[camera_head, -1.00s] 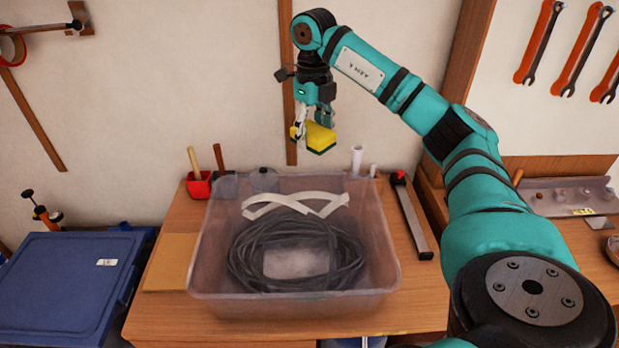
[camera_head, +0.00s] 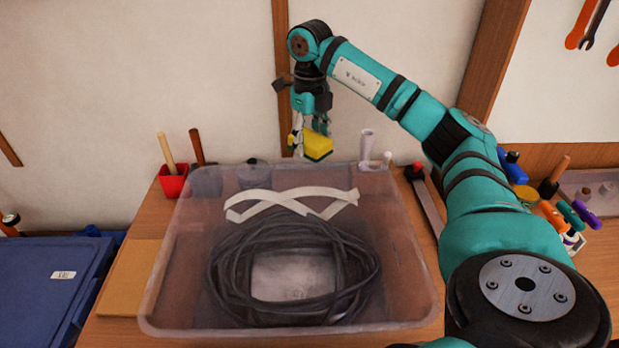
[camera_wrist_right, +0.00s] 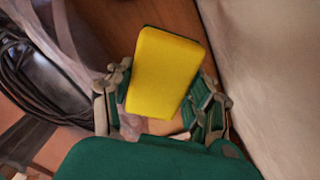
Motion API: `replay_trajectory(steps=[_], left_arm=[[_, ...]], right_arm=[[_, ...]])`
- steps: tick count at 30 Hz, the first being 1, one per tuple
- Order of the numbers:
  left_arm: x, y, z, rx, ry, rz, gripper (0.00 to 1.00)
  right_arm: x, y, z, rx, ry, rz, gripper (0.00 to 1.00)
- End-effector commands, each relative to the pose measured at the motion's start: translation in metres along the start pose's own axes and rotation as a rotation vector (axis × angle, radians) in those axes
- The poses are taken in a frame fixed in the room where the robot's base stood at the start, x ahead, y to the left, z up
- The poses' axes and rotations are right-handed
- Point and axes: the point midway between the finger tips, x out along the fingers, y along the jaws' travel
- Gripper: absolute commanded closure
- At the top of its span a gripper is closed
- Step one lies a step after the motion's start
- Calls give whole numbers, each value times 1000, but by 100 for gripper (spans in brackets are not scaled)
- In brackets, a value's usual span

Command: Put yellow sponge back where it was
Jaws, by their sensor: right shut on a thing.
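The yellow sponge (camera_head: 316,146) has a dark scouring layer on one face. My right gripper (camera_head: 309,142) is shut on it and holds it in the air, over the back edge of the clear bin in the head view. In the right wrist view the sponge (camera_wrist_right: 165,73) sits between the two fingers of the right gripper (camera_wrist_right: 163,95), its yellow face to the camera. My left gripper is not in view.
A clear plastic bin (camera_head: 420,290) with a coiled black line (camera_head: 225,265) and white strips (camera_head: 262,200) stands on the wooden table (camera_head: 120,250). Behind it are a red cup (camera_head: 172,182) and a white tube (camera_head: 366,145). A blue lidded box (camera_head: 40,290) is at left.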

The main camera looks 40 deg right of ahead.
Motion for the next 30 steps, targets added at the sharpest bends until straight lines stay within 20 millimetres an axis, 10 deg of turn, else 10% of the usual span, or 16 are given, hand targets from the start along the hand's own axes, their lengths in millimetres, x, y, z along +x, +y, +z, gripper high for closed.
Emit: replay_trajectory(steps=[30], left_arm=[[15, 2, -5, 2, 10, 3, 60]], right_arm=[[123, 0, 0, 0, -1, 0, 72]])
